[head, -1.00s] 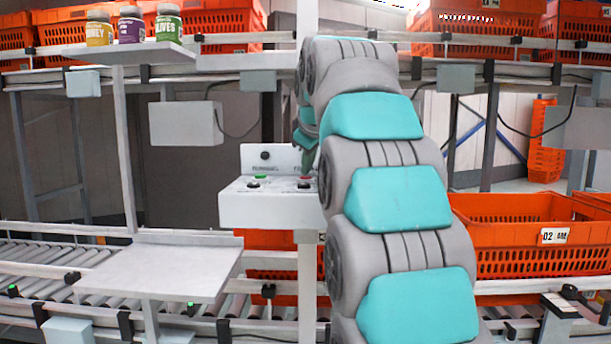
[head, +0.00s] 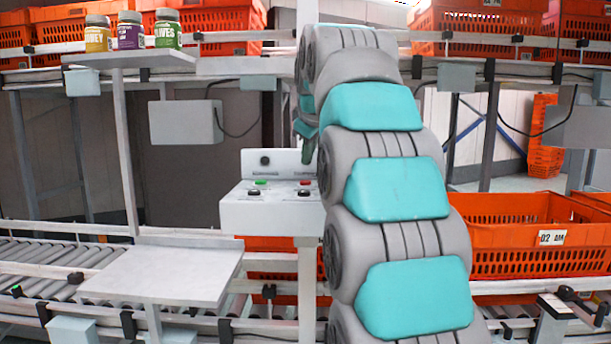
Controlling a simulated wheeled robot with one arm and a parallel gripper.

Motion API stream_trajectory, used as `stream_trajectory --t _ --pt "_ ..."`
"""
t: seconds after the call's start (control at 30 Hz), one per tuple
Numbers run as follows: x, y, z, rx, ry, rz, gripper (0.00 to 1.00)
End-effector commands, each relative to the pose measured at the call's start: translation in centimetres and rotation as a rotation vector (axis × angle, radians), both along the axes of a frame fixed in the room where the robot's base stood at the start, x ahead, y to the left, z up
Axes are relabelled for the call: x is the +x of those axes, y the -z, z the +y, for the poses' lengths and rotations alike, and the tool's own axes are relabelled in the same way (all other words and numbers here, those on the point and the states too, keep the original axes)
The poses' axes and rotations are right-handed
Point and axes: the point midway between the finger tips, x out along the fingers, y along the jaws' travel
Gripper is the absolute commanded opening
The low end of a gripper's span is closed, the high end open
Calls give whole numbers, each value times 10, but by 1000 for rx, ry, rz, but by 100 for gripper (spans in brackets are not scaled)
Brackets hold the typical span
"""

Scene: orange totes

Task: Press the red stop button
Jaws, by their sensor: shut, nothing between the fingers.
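The white control box (head: 270,212) stands on a post in the middle of the head view. Its sloped top has a red button (head: 304,182) on the right, a green button (head: 260,182) on the left and black buttons in front of them. My gripper (head: 307,160) is shut and empty, pointing down above the red button, with a small gap between its tip and the button. My own arm hides part of the gripper and the box's right edge.
An empty grey shelf (head: 165,273) is at the front left, before a roller conveyor (head: 45,265). Several jars stand on a high shelf (head: 130,58) at the upper left. An orange tote (head: 525,258) is at the right.

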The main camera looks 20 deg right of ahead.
Motion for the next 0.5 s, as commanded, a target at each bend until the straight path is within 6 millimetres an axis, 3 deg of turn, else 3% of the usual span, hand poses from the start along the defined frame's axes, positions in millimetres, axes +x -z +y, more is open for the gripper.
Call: stream_trajectory --t 0.27,0.5 --pt "1 -29 0 0 -1 -1 0" --pt "0 -30 0 0 -1 -1 0"
